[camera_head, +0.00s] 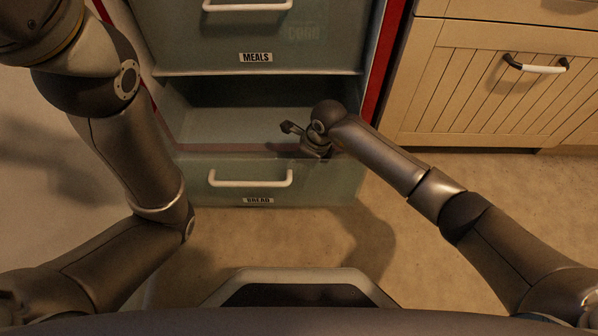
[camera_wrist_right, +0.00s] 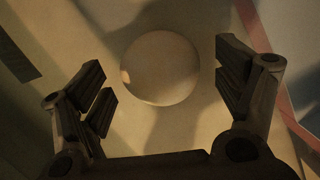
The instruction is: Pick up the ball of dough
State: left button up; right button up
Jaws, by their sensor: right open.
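The ball of dough (camera_wrist_right: 160,68) is a pale, round, smooth ball in the right wrist view. It lies on a light surface, just beyond and between the spread fingers of my right gripper (camera_wrist_right: 163,85). The fingers are open, with a gap on each side of the ball. In the head view my right gripper (camera_head: 302,140) reaches into the open lower drawer labelled BREAD (camera_head: 225,185), near its right side. The ball does not show in the head view. My left arm rises along the left side, and its gripper is outside the picture.
A closed drawer labelled MEALS (camera_head: 200,45) sits above the open one. The BREAD drawer has a white handle (camera_head: 250,183) on its front. A wooden cabinet (camera_head: 470,90) stands to the right. The drawer's left part looks empty.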

jog(key=shift+r, duration=0.1)
jog(key=shift+c, duration=0.2)
jog(key=c, duration=1.1)
